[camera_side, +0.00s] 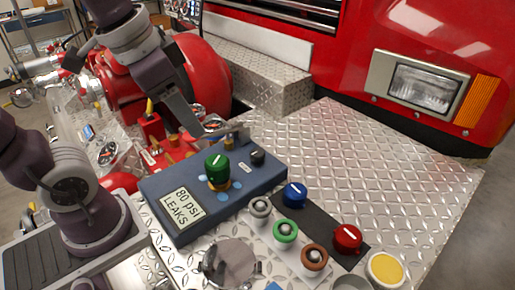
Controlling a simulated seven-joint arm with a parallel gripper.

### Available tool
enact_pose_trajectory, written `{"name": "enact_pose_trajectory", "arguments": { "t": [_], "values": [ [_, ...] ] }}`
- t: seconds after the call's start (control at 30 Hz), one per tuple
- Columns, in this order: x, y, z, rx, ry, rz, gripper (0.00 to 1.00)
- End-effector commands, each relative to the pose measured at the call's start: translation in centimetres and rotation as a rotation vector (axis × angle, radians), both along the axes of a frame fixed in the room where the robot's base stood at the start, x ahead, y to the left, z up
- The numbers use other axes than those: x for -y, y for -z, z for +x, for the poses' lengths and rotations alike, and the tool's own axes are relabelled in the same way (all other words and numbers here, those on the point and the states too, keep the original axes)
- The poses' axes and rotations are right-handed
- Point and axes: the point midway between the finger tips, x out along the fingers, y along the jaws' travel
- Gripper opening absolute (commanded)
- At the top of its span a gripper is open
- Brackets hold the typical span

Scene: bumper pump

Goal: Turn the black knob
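The black knob (257,157) sits on top of a blue-grey box (163,188), near its back right corner. It is small and round with a light mark on its side or top. My gripper (228,135) reaches down from the upper left and ends just behind and to the left of the black knob. It appears apart from the knob. The fingers are small and seen nearly edge-on, so I cannot tell whether they are open or shut. Nothing held shows clearly.
A larger green knob (217,167) stands on the same box, left of the black knob. Blue (294,194) and red (347,238) knobs and several round buttons lie in front. A red valve assembly stands behind. The diamond-plate surface (390,165) at the right is clear.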

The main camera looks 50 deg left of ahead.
Motion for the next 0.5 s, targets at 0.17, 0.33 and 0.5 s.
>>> {"name": "enact_pose_trajectory", "arguments": {
  "t": [0.17, 0.33, 0.5],
  "values": [
    [-1.1, 3.4, 10.1, -0.205, 0.296, 0.081, 0.55],
    [-2.0, 8.7, 15.9, -0.324, 0.511, 0.11, 0.55],
    [-2.4, 11.4, 17.5, -0.363, 0.589, 0.116, 0.55]
  ]
}}
